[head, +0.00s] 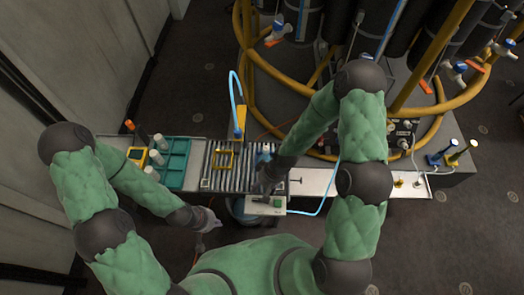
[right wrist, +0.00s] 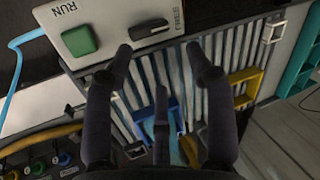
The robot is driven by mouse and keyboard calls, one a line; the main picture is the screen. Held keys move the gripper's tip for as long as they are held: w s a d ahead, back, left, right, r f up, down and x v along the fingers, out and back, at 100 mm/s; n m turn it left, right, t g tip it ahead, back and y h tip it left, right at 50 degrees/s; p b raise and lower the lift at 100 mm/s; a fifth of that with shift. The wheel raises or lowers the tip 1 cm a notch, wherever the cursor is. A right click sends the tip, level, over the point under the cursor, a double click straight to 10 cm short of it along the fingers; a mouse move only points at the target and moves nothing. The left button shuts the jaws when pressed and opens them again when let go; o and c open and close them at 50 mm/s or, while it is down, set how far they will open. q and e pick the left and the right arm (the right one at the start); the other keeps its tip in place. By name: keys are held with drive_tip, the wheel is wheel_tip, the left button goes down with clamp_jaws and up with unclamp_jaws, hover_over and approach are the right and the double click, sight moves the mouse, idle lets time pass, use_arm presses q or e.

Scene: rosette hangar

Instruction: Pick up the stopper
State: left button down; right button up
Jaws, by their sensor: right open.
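I cannot pick out the stopper for certain in either view. A blue holder (right wrist: 172,108) with a pale blue piece (right wrist: 160,130) in it sits on the ribbed rack in the right wrist view, partly behind my fingers. In the head view the pale blue piece (head: 264,153) shows just beside my right gripper (head: 262,187). My right gripper (right wrist: 159,58) is open, its fingers spread above the rack with nothing seen between them. My left gripper (head: 210,222) hangs in front of the bench, away from the rack; its fingers are too small to read.
A white control box (right wrist: 105,25) with a green button and a RUN/FREE switch is close to my right fingertips. A yellow frame (head: 222,160) stands on the ribbed rack. A teal tray (head: 176,163) with white-topped pieces is left. Small gold pieces (head: 398,183) stand right.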

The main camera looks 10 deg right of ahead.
sight(266, 148)
drive_tip(key=w+d+r+n+h, duration=0.2)
drive_tip(key=w+d+r+n, duration=0.1)
drive_tip(key=w+r, duration=0.45)
drive_tip(key=w+d+r+n+h, duration=0.1)
drive_tip(key=w+d+r+n, duration=0.2)
drive_tip(key=w+r, duration=0.45)
drive_tip(key=shift+h, duration=0.3)
drive_tip(key=f, duration=0.1)
drive_tip(key=f+b, duration=0.1)
drive_tip(key=f, duration=0.1)
drive_tip(key=f+b, duration=0.1)
drive_tip(key=f, duration=0.1)
drive_tip(key=shift+s+a, duration=0.25)
drive_tip(key=shift+a, duration=0.05)
wheel_tip(266, 148, down, 5)
drive_tip(key=shift+s+a+r+b, duration=0.1)
drive_tip(key=shift+b, duration=0.95)
drive_tip(key=shift+c, duration=0.2)
drive_tip(key=c, duration=0.9)
